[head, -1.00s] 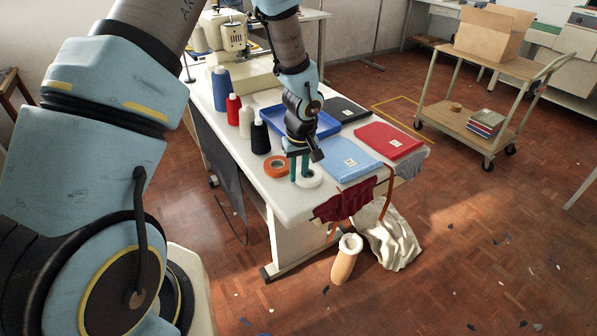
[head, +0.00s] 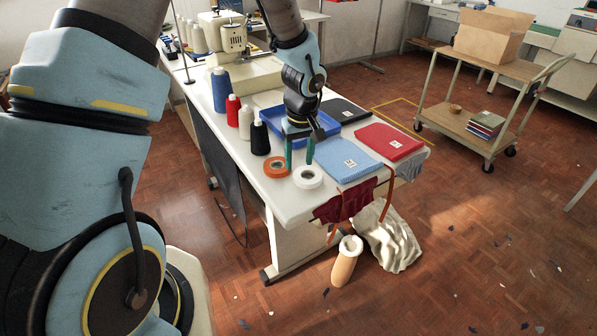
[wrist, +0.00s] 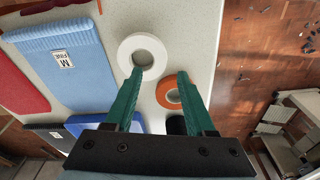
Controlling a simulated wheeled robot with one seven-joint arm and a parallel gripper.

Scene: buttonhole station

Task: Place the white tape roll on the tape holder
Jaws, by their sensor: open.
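The white tape roll (head: 308,184) lies flat near the front edge of the white table, beside an orange tape roll (head: 275,173). In the wrist view the white roll (wrist: 142,39) lies just beyond my fingertips. My gripper (head: 299,164) is open and empty, its green fingers pointing down a little above the table, behind the white roll. In the wrist view my gripper (wrist: 160,73) has its left fingertip overlapping the near rim of the white roll, and the orange roll (wrist: 161,90) shows between the fingers. I cannot pick out the tape holder in either view.
Thread cones, including a black one (head: 260,140), stand left of my gripper. A blue tray (head: 270,113) lies behind it. Folded blue (head: 340,160) and red (head: 390,143) garments lie to the right. Dark red cloth (head: 345,203) hangs over the table edge.

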